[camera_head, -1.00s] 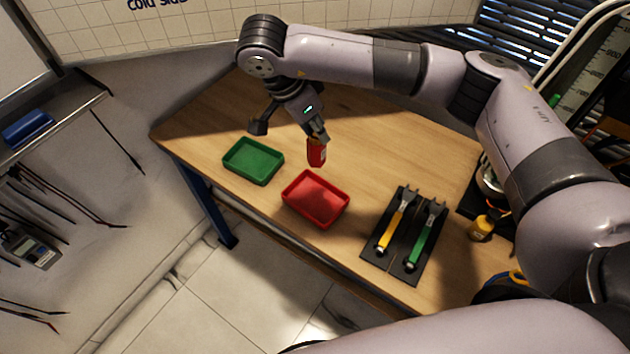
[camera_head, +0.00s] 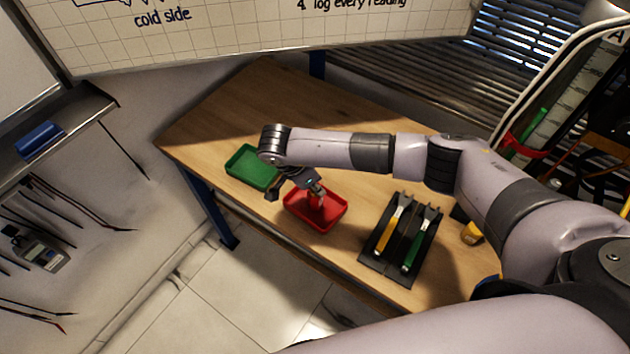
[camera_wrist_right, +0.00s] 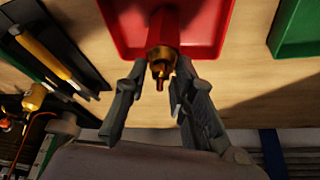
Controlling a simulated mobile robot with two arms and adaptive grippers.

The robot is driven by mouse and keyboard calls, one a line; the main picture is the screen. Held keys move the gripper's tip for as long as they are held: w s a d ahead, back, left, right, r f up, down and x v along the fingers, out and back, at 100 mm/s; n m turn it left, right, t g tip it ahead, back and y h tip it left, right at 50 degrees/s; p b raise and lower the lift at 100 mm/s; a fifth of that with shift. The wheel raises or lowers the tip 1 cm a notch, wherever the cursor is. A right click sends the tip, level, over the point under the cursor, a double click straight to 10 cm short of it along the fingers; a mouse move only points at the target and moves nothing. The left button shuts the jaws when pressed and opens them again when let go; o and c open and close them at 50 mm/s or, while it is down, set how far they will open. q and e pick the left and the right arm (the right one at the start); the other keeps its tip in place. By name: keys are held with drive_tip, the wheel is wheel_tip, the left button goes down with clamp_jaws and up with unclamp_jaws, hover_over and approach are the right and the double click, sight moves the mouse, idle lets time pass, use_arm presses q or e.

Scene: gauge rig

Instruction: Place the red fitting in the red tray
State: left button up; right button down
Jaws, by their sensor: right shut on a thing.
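The red fitting (camera_head: 316,203) has a red body and a brass end, and it appears upright. My right gripper (camera_head: 317,192) is shut on it, holding it over or inside the red tray (camera_head: 299,215). In the right wrist view the fitting (camera_wrist_right: 163,27) lies between the fingers of the gripper (camera_wrist_right: 158,88), its brass end towards the camera. The red tray (camera_wrist_right: 218,22) is behind it there. I cannot tell whether the fitting touches the tray floor. My left gripper is not in view.
A green tray (camera_head: 243,174) stands left of the red tray. A black holder (camera_head: 383,263) with yellow- and green-handled tools lies to the right. A yellow object (camera_head: 472,233) stands further right. The back of the wooden table (camera_head: 290,105) is clear.

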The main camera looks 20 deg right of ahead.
drive_tip(key=shift+f, duration=0.15)
drive_tip(key=c, duration=1.3)
unclamp_jaws()
drive_tip(key=shift+c, duration=0.2)
